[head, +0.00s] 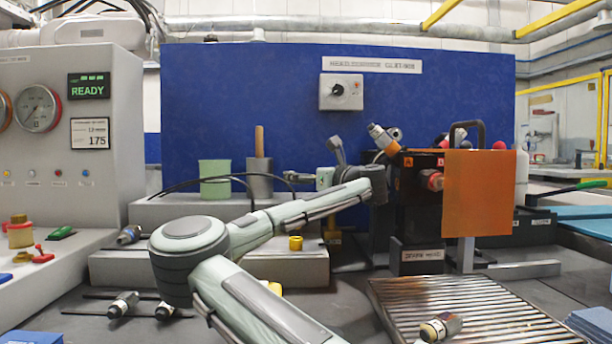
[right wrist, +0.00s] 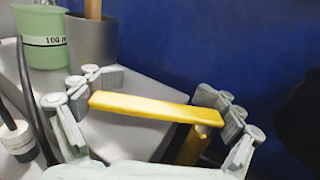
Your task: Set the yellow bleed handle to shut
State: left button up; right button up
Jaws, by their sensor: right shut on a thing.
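The yellow bleed handle (right wrist: 145,106) is a flat bar on a yellow post (right wrist: 194,146) in the right wrist view. It lies roughly crosswise, slightly lower at its right end, where the post meets it. My right gripper (right wrist: 155,98) is shut on the bar, with one finger at each end. In the head view my right gripper (head: 324,178) is in front of the blue panel, and the handle bar is hard to make out there. Part of the yellow post (head: 332,240) shows below it. My left gripper is not in view.
A green pot (head: 214,178) and a grey cup with a wooden stick (head: 259,180) stand left of my right gripper. A dark rig with an orange sheet (head: 478,195) stands to the right. A slatted grate (head: 470,312) lies in front of it.

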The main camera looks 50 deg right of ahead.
jog(key=o, duration=1.5)
jog(key=shift+c, duration=0.2)
jog(key=v, duration=0.7)
jog(key=shift+s, duration=0.25)
jog(key=shift+a, duration=0.1)
